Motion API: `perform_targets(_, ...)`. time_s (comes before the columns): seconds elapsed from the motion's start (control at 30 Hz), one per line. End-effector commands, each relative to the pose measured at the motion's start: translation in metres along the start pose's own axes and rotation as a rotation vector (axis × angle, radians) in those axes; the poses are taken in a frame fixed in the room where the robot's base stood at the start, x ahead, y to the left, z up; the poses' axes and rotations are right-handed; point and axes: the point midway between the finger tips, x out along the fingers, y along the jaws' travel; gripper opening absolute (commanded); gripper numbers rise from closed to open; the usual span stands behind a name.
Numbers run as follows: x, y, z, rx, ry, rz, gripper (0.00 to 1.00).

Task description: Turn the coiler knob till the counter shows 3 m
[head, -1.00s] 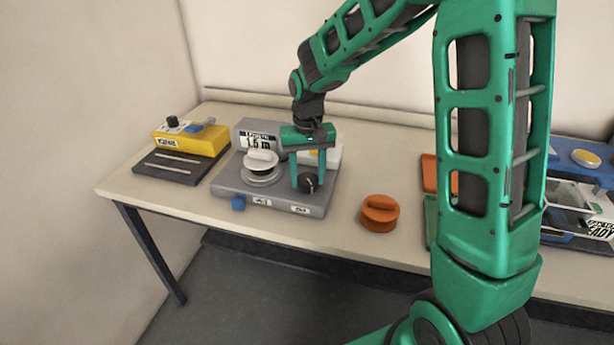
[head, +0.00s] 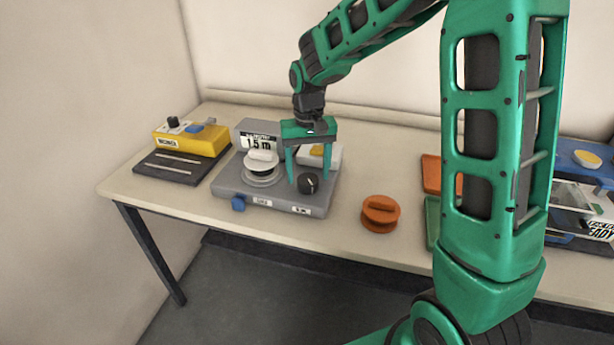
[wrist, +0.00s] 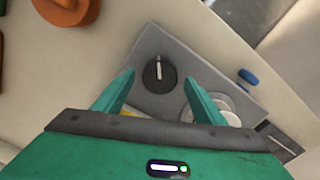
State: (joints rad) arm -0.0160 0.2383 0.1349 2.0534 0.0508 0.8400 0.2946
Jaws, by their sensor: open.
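The grey coiler (head: 275,200) stands on the table at the left. Its counter display (head: 260,142) reads 1.5 m. Its black knob (head: 308,183) sits at the right front of the base, with a pale pointer line on top. The knob also shows in the wrist view (wrist: 159,74). A white spool (head: 262,170) sits left of the knob. My gripper (head: 309,180) is open, with its fingers apart above and around the knob area. In the wrist view my gripper (wrist: 160,72) has one finger on each side of the knob, with clear gaps and no visible contact.
A yellow device (head: 190,140) on a dark base stands to the left. An orange round knobbed piece (head: 380,213) lies right of the coiler. A blue machine (head: 585,160) stands at the far right.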

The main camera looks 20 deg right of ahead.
Motion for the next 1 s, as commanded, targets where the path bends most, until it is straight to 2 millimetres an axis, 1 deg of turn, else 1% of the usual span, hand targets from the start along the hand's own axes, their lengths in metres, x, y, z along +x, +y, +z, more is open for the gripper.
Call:
perform_targets(0.03,-0.011,0.0,-0.001,0.0,0.006,-0.001,0.64)
perform_targets(0.3,-0.061,0.0,-0.001,0.001,0.005,-0.001,0.64)
perform_targets(0.5,-0.083,0.0,0.0,0.001,0.002,-0.001,0.64)
perform_targets(0.67,-0.089,0.0,0.0,0.001,0.0,0.0,0.64)
perform_targets(1.0,-0.089,0.0,0.0,0.001,0.0,0.0,0.64)
